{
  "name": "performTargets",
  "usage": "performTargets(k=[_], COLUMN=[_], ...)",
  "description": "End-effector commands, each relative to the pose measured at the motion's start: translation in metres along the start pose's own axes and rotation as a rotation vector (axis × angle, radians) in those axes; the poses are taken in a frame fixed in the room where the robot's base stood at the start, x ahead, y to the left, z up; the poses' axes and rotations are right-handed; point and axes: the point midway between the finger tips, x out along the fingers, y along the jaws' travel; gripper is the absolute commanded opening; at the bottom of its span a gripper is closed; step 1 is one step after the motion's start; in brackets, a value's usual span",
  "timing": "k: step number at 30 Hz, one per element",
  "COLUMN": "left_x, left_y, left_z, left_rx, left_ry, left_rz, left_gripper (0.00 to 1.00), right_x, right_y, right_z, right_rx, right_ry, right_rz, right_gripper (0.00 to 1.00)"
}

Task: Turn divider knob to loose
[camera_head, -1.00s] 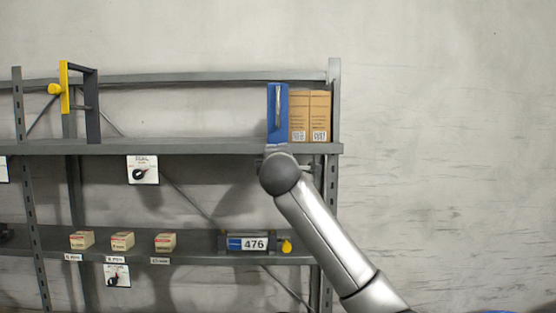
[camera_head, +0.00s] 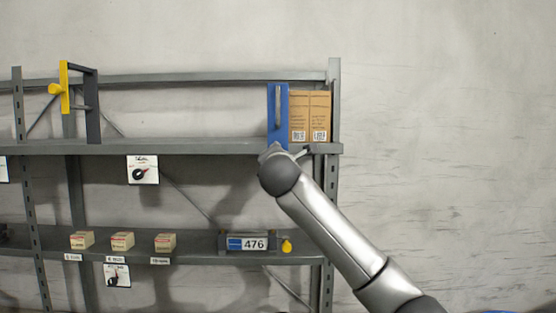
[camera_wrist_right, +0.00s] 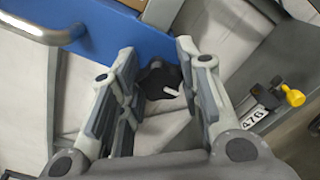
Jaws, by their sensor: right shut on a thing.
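The blue divider (camera_head: 271,115) stands upright on the upper shelf, left of the cardboard boxes. In the right wrist view its blue panel (camera_wrist_right: 110,35) and metal handle (camera_wrist_right: 35,30) fill the upper left. In the head view my right wrist (camera_head: 280,172) is just below the divider at the shelf edge and hides the knob. My left gripper is in neither view.
Cardboard boxes (camera_head: 309,116) stand close right of the divider. A yellow-and-dark frame (camera_head: 92,105) stands far left. Dial plates (camera_head: 143,170) hang from the shelf edges. The lower shelf holds small boxes (camera_head: 122,241) and a unit marked 476 (camera_head: 248,242) with a yellow knob (camera_head: 287,246).

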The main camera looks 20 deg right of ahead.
Motion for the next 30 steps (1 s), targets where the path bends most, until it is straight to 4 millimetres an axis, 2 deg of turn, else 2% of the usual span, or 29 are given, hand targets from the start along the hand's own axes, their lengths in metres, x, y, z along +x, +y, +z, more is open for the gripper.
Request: performTargets(k=[11,12,17,30], left_x=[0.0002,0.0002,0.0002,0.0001], left_y=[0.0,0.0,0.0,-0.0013], left_z=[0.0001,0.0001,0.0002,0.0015], left_rx=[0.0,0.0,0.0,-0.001], left_ry=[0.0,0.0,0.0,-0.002], left_rz=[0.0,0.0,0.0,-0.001], left_gripper=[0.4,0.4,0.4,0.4], right_x=[0.0005,0.0005,0.0004,-0.0047], right_y=[-0.0019,-0.0019,-0.0015,0.0001], right_z=[-0.0018,-0.0018,-0.0015,-0.0006], right_rx=[-0.008,-0.008,-0.007,-0.005], right_ry=[0.003,0.003,0.002,0.001], right_rz=[-0.004,-0.004,-0.003,0.001], right_gripper=[0.09,0.34,0.54,0.55])
